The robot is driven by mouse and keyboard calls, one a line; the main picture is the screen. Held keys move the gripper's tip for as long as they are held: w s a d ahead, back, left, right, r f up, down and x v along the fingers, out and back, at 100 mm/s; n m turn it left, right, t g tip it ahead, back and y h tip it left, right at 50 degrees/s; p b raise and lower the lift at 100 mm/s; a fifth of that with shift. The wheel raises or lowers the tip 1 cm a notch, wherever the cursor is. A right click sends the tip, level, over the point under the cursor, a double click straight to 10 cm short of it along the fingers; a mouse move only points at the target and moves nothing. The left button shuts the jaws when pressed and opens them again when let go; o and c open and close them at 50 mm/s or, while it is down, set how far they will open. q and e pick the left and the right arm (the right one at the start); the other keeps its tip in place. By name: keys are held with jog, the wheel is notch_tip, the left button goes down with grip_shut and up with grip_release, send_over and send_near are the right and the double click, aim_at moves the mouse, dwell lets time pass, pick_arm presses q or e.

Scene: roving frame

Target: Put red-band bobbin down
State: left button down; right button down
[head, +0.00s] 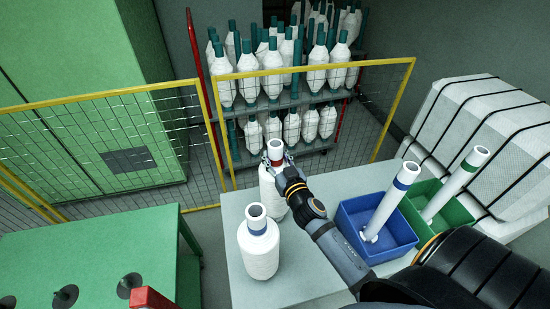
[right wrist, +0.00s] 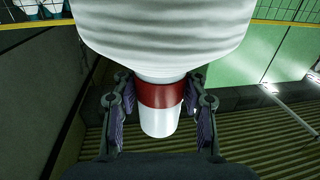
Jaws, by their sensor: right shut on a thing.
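The red-band bobbin (head: 271,190) is white yarn on a white tube with a red band near the top. My right gripper (head: 277,160) is shut on its tube at the band, and the bobbin hangs upright at the far left part of the pale table (head: 310,285). I cannot tell whether its base touches the tabletop. In the right wrist view the red band (right wrist: 160,95) sits between the two fingers of the gripper (right wrist: 160,112). My left gripper is not in view.
Another white bobbin (head: 258,250) stands nearer on the table. A blue bin (head: 349,237) and a green bin (head: 459,213) each hold a banded tube. A yellow-framed mesh fence (head: 110,150) runs behind, with a loaded bobbin rack (head: 310,98) beyond it.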

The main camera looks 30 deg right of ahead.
aim_at(278, 164)
jog(key=shift+r, duration=0.1)
jog(key=c, duration=1.2)
grip_release()
jog(key=o, duration=0.5)
jog(key=s+b, duration=0.2)
jog(key=s, duration=0.1)
jog(key=s+f+b, duration=0.1)
jog(key=shift+s+a, duration=0.3)
jog(key=s+b, duration=0.1)
jog(key=s, duration=0.1)
jog(key=s+b, duration=0.1)
jog(key=s, duration=0.2)
jog(key=s+r+b, duration=0.1)
jog(key=s, duration=0.1)
jog(key=shift+s+a, duration=0.25)
jog(key=shift+a, duration=0.1)
